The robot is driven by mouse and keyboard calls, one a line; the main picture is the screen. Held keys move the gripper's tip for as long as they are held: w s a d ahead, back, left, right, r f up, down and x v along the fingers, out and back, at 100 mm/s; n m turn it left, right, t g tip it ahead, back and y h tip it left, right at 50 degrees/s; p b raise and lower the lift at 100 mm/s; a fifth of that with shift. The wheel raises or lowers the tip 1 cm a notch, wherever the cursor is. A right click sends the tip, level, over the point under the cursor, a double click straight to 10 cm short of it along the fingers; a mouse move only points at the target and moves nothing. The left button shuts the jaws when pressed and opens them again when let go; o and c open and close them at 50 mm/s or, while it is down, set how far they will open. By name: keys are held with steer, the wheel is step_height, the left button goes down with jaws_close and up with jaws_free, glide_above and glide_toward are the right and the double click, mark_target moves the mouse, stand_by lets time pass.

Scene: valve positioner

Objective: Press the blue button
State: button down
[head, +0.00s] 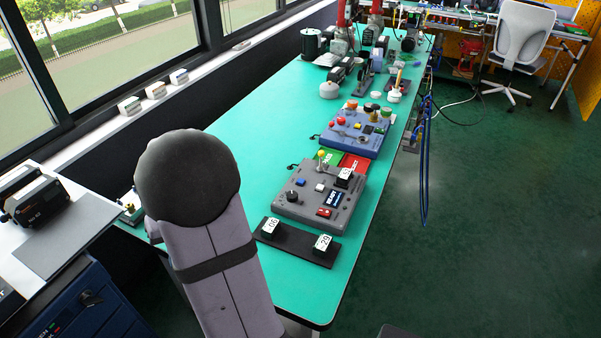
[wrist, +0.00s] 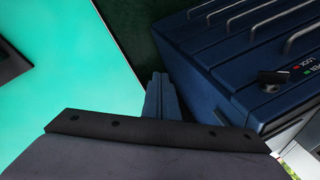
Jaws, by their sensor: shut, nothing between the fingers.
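The blue button (head: 300,182) is a small square cap on the upper left of a grey control box (head: 285,210) on the teal table, in the head view. A white button (head: 320,187) sits to its right and a black knob (head: 292,195) below it. My gripper (wrist: 160,80) shows in the wrist view as narrow fingers close together, shut and empty. It is beside the dark blue cabinet, away from the button. The head view does not show my fingers, and the wrist view does not show the blue button.
The dark blue cabinet (wrist: 215,75) with metal handles is close to my gripper. A black tray (head: 290,247) with two cubes lies in front. A blue box (head: 345,142) stands behind.

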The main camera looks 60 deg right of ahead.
steer(key=s+d+r+m+t+h+p, duration=0.1)
steer(key=d+r+m+t+p, duration=0.15)
steer(key=d, duration=0.85)
steer(key=s+d+r+m+t+h+p, duration=0.1)
steer(key=d+r+m+p, duration=0.15)
steer(key=d, duration=0.95)
steer(key=s+d+r+m+t+h+p, duration=0.1)
steer(key=s+d+h+p, duration=0.1)
steer(key=s+d, duration=0.4)
steer(key=s+d+r+m+t+h+p, duration=0.1)
steer(key=s+d+r+h, duration=0.1)
steer(key=s+d, duration=0.4)
steer(key=d, duration=0.5)
steer(key=shift+s+d+r+m+p, duration=0.15)
steer(key=shift+s+d+m+p, duration=0.15)
steer(key=shift+s+m+p, duration=0.1)
steer(key=b, duration=0.3)
glide_above(301, 182)
steer(key=f, duration=0.7)
steer(key=shift+s+f, duration=0.35)
steer(key=shift+s, duration=0.05)
steer(key=shift+f+b, duration=0.55)
steer(key=shift+b, duration=0.3)
